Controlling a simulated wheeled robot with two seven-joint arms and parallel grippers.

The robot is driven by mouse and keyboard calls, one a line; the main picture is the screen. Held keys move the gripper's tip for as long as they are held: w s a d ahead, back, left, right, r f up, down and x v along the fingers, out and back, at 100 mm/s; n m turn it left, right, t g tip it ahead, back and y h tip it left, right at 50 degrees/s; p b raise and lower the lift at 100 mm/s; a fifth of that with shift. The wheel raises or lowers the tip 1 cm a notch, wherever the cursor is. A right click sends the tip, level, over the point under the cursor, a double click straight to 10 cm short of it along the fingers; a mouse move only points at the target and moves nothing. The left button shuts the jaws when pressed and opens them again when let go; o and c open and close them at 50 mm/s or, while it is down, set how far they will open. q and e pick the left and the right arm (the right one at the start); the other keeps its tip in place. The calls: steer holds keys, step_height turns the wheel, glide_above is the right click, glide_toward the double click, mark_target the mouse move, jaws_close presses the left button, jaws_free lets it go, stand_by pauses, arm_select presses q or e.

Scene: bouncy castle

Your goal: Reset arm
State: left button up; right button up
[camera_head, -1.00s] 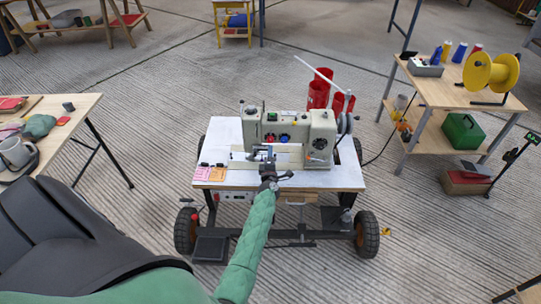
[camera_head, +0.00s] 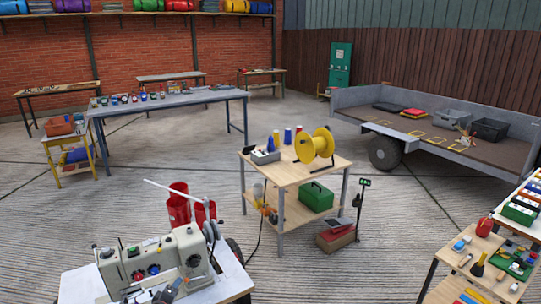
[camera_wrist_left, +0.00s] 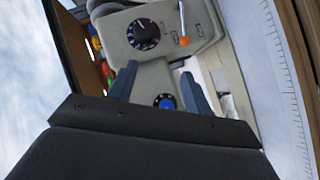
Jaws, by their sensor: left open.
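My left gripper (camera_head: 167,291) shows at the bottom edge of the head view, in front of the cream sewing machine (camera_head: 155,260). In the left wrist view its two dark blue fingers (camera_wrist_left: 160,92) stand apart with nothing held between them. Beyond them are the machine's cream body, a black dial (camera_wrist_left: 144,34) and a blue knob (camera_wrist_left: 164,102). I cannot tell whether the fingers touch the machine. My right gripper is in neither view.
The machine stands on a white-topped cart (camera_head: 232,283), with red cylinders (camera_head: 179,205) behind it. A wooden table (camera_head: 292,173) with a yellow spool (camera_head: 315,146) stands right of centre. A flatbed trailer (camera_head: 350,98) is at the back right.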

arm_select(q)
steer(key=s+d+r+m+g+h, duration=0.3)
steer(key=d+r+m, duration=0.3)
steer(key=d, duration=0.1)
steer(key=s+d+r+m+g+y, duration=0.1)
steer(key=s+d+r+m+g, duration=0.15)
steer(key=s, duration=0.25)
steer(key=s+d+r+m+g, duration=0.1)
steer(key=s+d+m+g, duration=0.15)
steer(key=s, duration=0.35)
steer(key=s+d+r+m+g+y, duration=0.1)
steer(key=s+d, duration=0.3)
steer(key=s, duration=0.8)
steer(key=s+d+r+m+g+y, duration=0.1)
steer(key=s+d+r+m, duration=0.15)
steer(key=s, duration=0.95)
steer(key=s+d+f+g, duration=0.1)
steer(key=s+f, duration=0.2)
steer(key=s, duration=0.3)
steer(key=s+d+f+g, duration=0.1)
steer(key=s+d+f, duration=0.1)
steer(key=s+f, duration=0.2)
steer(key=s, duration=0.3)
steer(key=shift+g+h, duration=0.3)
steer(key=shift+g, duration=0.1)
